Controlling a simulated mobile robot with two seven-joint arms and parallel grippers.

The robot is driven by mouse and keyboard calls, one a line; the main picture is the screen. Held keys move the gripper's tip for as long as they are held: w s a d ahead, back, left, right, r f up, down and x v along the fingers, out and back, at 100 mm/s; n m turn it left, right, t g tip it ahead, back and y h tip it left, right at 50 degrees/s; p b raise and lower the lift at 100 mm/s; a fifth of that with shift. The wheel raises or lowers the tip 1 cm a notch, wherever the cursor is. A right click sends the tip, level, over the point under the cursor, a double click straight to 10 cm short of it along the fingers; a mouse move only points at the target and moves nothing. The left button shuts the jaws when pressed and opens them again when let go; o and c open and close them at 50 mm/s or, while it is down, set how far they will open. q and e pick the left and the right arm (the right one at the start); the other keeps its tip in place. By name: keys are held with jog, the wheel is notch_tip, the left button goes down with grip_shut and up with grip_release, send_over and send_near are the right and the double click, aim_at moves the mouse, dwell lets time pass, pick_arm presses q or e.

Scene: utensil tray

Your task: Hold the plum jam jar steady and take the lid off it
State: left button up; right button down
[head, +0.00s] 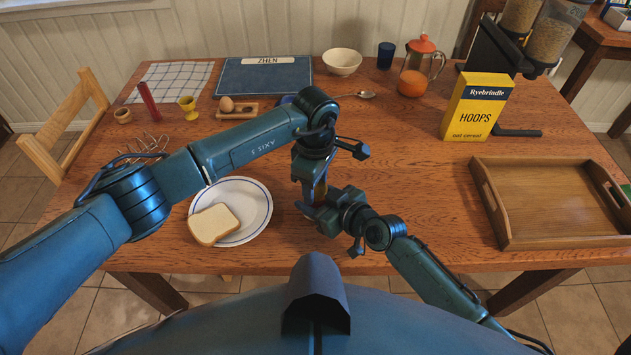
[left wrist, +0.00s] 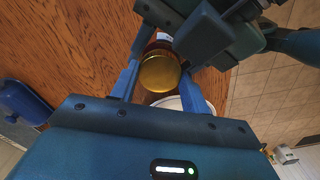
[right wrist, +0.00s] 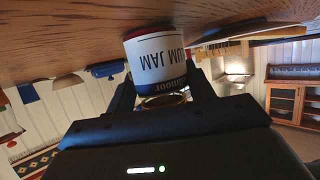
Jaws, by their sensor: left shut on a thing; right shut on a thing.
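The plum jam jar (right wrist: 157,62) shows upside down in the right wrist view, with a white and dark blue label. Its gold lid (left wrist: 160,73) faces the camera in the left wrist view. My left gripper (left wrist: 160,70) reaches down from above, its fingers shut on opposite sides of the lid. My right gripper (right wrist: 158,80) comes from the side and is shut on the jar below the lid. In the head view my left gripper (head: 317,190) and right gripper (head: 315,208) meet over the jar and mostly hide it. I cannot see a gap under the lid.
A plate (head: 258,207) with a bread slice (head: 215,224) lies left of the grippers. A wooden tray (head: 505,236) and cereal box (head: 474,108) stand to the right. A carafe (head: 414,78), bowl (head: 342,62) and spoon (head: 364,95) are behind. The table between grippers and tray is clear.

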pick_arm(q)
jog(key=n, duration=0.3)
jog(key=o, duration=1.1)
